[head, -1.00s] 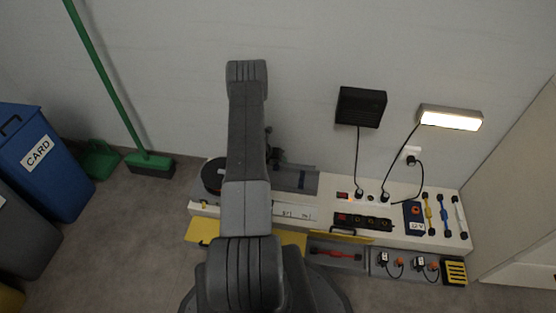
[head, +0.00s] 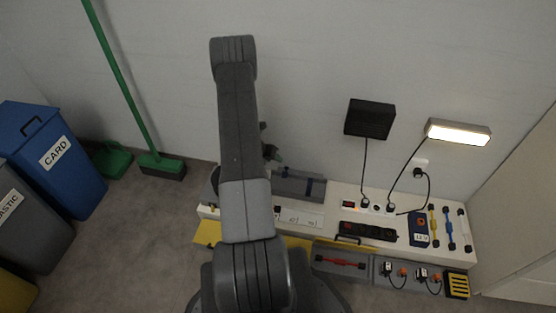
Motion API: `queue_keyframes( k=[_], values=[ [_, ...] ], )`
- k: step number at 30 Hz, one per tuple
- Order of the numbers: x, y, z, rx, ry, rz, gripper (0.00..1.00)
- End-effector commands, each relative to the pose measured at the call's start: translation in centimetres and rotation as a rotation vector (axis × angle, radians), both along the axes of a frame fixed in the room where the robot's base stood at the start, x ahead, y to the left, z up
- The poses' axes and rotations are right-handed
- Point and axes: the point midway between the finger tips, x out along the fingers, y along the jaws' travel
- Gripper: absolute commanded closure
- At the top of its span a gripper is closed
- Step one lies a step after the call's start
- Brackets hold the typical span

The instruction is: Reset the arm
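My arm rises through the middle of the head view, bent at an elbow near the top. Only a small dark part at the wrist end, which seems to belong to my gripper (head: 269,150), shows past the right edge of the arm. The arm links hide the rest, so I cannot see the fingers or whether they hold anything. This part appears above the bench, in front of the wall.
Open drawers (head: 340,262) stick out in front. Bins (head: 50,160) and a green broom (head: 160,160) stand left.

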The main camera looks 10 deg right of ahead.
Motion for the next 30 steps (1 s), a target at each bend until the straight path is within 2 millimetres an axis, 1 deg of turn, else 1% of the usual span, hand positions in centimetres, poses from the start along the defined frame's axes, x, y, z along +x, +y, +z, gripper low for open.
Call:
queue_keyframes(
  k=[1,6,14,17,20,30],
  values=[
    [-0.1,0.2,0.4,0.001,0.001,0.0,0.61],
    [-0.3,0.4,0.7,0.0,0.001,-0.002,0.61],
    [-0.2,0.4,0.6,0.0,0.001,-0.002,0.61],
    [-0.2,0.1,0.1,0.0,0.001,-0.002,0.61],
    [0.1,-0.4,-0.9,0.0,0.001,-0.001,0.61],
    [1.7,-3.8,-6.4,-0.001,0.0,-0.003,0.61]
  ],
)
